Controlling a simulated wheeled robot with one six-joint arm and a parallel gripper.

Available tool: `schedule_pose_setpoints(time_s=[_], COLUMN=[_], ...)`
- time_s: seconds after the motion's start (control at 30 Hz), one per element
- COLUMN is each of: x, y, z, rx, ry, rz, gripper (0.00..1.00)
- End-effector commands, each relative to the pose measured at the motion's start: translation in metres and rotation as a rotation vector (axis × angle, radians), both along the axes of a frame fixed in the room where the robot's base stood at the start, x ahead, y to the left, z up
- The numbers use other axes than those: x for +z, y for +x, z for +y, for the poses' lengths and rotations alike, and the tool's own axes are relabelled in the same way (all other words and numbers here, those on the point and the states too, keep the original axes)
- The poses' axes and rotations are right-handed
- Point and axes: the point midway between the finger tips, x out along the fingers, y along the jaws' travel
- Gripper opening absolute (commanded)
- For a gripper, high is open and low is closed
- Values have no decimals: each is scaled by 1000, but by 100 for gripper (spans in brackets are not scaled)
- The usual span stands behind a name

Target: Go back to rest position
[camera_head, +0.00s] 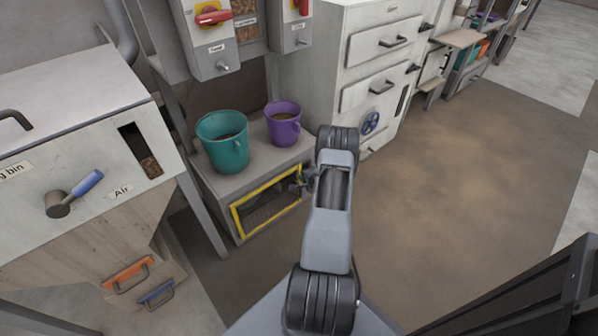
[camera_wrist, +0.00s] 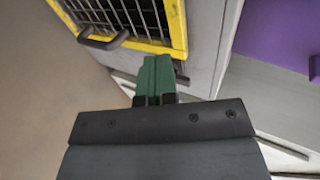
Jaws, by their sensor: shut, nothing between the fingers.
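My gripper (camera_wrist: 157,62) shows in the wrist view with its green fingers together and nothing between them. It is close to the yellow-framed mesh door (camera_wrist: 174,25), and a dark handle (camera_wrist: 103,43) on that door lies to its left. I cannot tell whether the fingers touch the cabinet. In the head view my arm (camera_head: 330,225) reaches forward from the bottom, and the gripper is mostly hidden behind it, near the right end of the yellow-framed door (camera_head: 240,222).
A teal bucket (camera_head: 224,150) and a purple bucket (camera_head: 283,128) stand on the grey bench above the door. A bin with a blue-handled lever (camera_head: 88,182) is at left. A white drawer cabinet (camera_head: 350,50) stands behind my arm. Open floor (camera_head: 460,170) lies to the right.

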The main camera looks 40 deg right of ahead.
Motion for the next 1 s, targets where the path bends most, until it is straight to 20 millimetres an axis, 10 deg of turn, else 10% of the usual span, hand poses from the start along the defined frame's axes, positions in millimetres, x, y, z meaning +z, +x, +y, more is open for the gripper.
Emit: schedule_pose_setpoints(time_s=[0.5,0.87,1.0], x=[45,52,93], y=[-70,-76,-59], z=[8,8,8], rx=[8,11,44], ry=[0,-9,-107], rz=[0,4,58], gripper=[0,0,0])
